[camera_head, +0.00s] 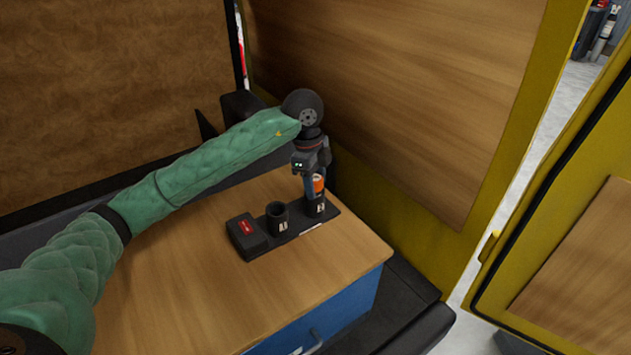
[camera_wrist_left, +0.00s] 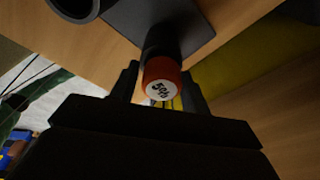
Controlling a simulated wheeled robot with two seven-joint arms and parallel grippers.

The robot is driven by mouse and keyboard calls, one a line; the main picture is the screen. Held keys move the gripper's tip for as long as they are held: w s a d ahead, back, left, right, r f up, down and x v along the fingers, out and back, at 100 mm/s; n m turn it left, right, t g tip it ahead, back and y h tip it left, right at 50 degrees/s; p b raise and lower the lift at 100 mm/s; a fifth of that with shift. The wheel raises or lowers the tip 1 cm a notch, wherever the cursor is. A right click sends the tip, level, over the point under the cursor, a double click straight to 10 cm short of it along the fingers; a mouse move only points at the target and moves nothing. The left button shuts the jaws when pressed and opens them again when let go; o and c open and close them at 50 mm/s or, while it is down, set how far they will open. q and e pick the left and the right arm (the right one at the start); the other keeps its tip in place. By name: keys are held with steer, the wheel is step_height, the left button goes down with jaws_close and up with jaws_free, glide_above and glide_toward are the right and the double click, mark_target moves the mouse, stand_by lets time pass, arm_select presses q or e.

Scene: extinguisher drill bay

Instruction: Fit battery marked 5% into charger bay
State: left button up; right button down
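The battery (camera_head: 319,184) has an orange-red top and stands upright at the charger's right bay (camera_head: 315,206). In the left wrist view the white disc on its top (camera_wrist_left: 161,90) reads 5%. How deep it sits in the bay is hidden. The black charger (camera_head: 296,237) lies on the wooden top, and its other bay (camera_head: 278,217) is empty; that bay's rim also shows in the wrist view (camera_wrist_left: 75,8). My left gripper (camera_head: 313,188) points down with its fingers on either side of the battery. Whether they press on it cannot be told. My right gripper is out of view.
The charger's block with a red label (camera_head: 244,236) stands left of the bays. The wooden top (camera_head: 180,270) of the blue cabinet (camera_head: 330,315) is clear to the left and front. A wood-panelled wall with a yellow frame (camera_head: 400,100) rises close behind the charger.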

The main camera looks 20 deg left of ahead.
arm_select(q)
steer(key=shift+o, duration=1.3)
steer(key=shift+r, duration=0.15)
steer(key=shift+r+b, duration=0.3)
steer(key=shift+r, duration=0.05)
steer(key=r, duration=0.2)
steer(key=r+b, duration=0.1)
steer(key=a+r, duration=0.1)
steer(key=r, duration=0.1)
steer(key=shift+w+r+b, duration=0.1)
steer(key=shift+r+b, duration=0.2)
steer(key=shift+b, duration=0.1)
steer(key=shift+r, duration=0.6)
